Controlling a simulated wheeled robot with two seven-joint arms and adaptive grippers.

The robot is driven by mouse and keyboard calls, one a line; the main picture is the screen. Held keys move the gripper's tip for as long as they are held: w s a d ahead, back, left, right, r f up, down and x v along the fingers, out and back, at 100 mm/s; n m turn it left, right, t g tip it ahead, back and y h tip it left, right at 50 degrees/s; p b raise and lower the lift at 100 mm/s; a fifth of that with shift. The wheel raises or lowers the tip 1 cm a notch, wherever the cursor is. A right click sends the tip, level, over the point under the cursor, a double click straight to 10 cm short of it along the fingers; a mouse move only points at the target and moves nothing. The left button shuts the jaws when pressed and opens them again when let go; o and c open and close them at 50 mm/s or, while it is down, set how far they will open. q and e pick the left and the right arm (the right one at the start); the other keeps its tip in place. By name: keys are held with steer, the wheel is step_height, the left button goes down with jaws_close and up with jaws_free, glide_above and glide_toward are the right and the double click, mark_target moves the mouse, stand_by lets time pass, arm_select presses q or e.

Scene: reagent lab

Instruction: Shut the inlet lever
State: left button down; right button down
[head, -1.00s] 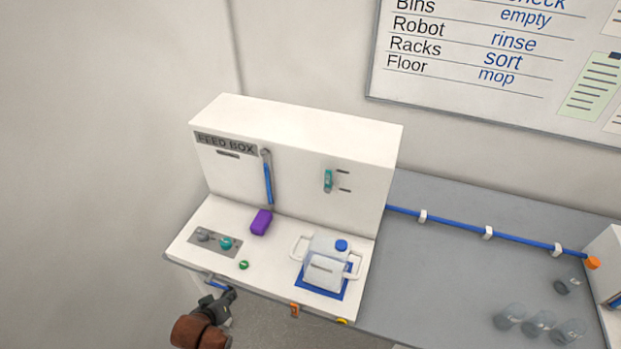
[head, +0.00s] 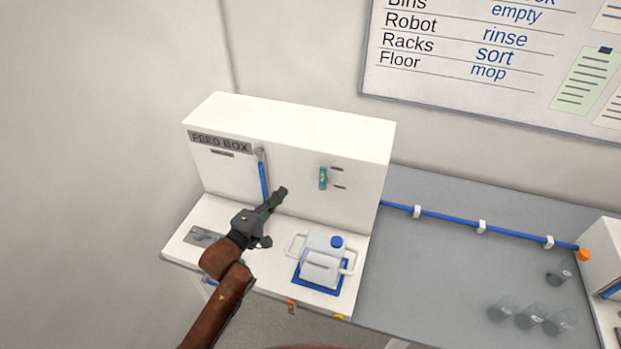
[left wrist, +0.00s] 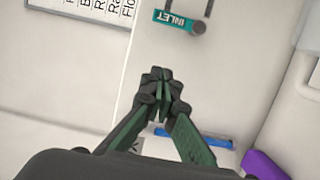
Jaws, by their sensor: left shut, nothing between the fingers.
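My left gripper (head: 283,192) is shut and empty, in front of the box face, left of and a little below the lever. In the left wrist view its fingertips (left wrist: 160,76) are together, apart from the lever. My right gripper is not in view.
A white jug (head: 322,262) with a blue cap stands on a blue mat on the box's ledge. A blue hose (head: 263,180) hangs left of my gripper. A purple block (left wrist: 262,166) shows in the left wrist view. Several clear cups (head: 530,315) stand far right.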

mark_target(324, 177)
arm_select(q)
steer(key=w+d+p, duration=0.1)
steer(key=w+d, duration=0.2)
steer(key=d, duration=0.1)
steer(key=w+d+p, duration=0.2)
steer(key=w+d, duration=0.2)
steer(key=shift+w+d, duration=0.1)
steer(key=shift+w, duration=0.2)
steer(key=shift+s+d+f, duration=0.1)
steer(key=shift+s+d, duration=0.05)
steer(key=shift+d, duration=0.3)
